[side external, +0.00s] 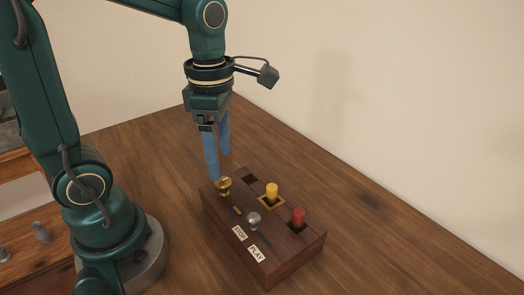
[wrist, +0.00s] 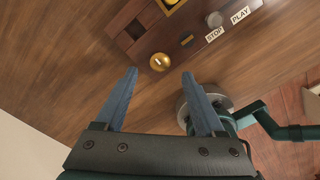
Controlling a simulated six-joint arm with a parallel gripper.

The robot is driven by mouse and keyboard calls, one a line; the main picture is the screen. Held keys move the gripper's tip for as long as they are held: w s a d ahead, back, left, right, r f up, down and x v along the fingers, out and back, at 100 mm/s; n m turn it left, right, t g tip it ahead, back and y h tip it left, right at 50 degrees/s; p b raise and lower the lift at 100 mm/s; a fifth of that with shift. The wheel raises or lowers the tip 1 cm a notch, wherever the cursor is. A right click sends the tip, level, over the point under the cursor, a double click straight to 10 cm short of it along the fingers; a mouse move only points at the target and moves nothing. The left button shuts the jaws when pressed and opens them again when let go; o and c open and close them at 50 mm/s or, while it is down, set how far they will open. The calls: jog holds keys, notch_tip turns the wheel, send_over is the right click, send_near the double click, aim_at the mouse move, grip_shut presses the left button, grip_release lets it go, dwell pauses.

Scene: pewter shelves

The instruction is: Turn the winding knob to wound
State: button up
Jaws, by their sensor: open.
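The winding knob (side external: 224,184) is a small brass knob on the far left corner of a dark wooden box (side external: 262,262) in the side view. In the wrist view the round brass knob (wrist: 160,62) lies just beyond the fingertips, centred between them. My gripper (side external: 219,166) has two blue fingers pointing down, above and beside the knob. In the wrist view my gripper (wrist: 160,73) is open with nothing between its fingers. Whether a finger touches the knob cannot be told. No mark reading "wound" is legible.
The box also carries a yellow button (side external: 272,190), a red button (side external: 298,216), and a silver knob (side external: 254,219) near the STOP label (side external: 239,233) and PLAY label (side external: 257,254). The wooden table (side external: 400,240) is clear to the right. A wall stands behind.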

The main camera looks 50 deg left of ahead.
aim_at(223, 180)
jog(key=shift+f, duration=2.25)
grip_shut()
